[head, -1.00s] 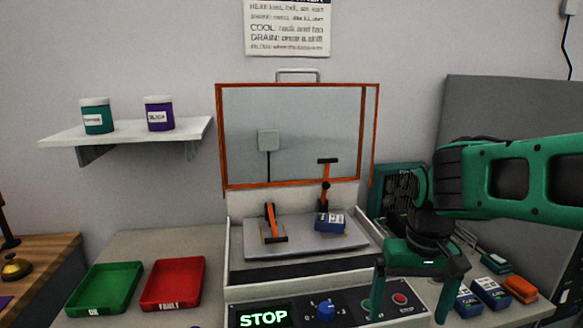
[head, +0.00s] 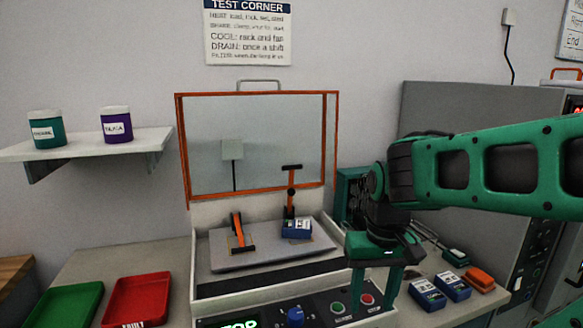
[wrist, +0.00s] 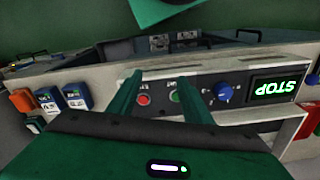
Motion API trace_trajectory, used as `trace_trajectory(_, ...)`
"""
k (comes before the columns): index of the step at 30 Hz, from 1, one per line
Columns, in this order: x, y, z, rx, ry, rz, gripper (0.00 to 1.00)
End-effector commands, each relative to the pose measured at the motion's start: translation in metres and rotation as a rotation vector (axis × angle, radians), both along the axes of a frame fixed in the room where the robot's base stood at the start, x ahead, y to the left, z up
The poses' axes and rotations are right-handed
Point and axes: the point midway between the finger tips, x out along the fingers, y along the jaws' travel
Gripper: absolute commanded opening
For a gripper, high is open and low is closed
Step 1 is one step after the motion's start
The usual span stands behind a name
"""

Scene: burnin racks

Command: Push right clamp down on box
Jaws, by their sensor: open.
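The right clamp (head: 291,190) stands upright on the machine's grey plate (head: 225,262), its black-topped orange handle raised. A blue box (head: 297,229) sits on the plate at the foot of this clamp. The left clamp (head: 238,230) has its orange arm tilted low over the plate. My gripper (head: 373,298) is open and empty, pointing down in front of the machine's right side, to the right of and nearer than the box. In the wrist view my two green fingers (wrist: 155,98) are apart over the control panel. The clamps and box cannot be made out there.
The orange-framed clear lid (head: 337,140) is raised behind the plate. The control panel has a blue knob (head: 295,317), a green button (head: 338,308) and a red button (head: 367,299). Blue boxes (head: 427,294) lie at right; a red tray (head: 137,300) and green tray (head: 65,305) at left.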

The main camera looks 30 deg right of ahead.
Motion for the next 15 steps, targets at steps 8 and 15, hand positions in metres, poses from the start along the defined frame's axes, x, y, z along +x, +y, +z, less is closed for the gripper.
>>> trace_trajectory(8, 0.125, -0.04, 0.078, -0.095, -0.209, 0.077, 0.0)
trace_trajectory(15, 0.245, -0.066, 0.167, -0.195, -0.425, 0.164, 0.0)
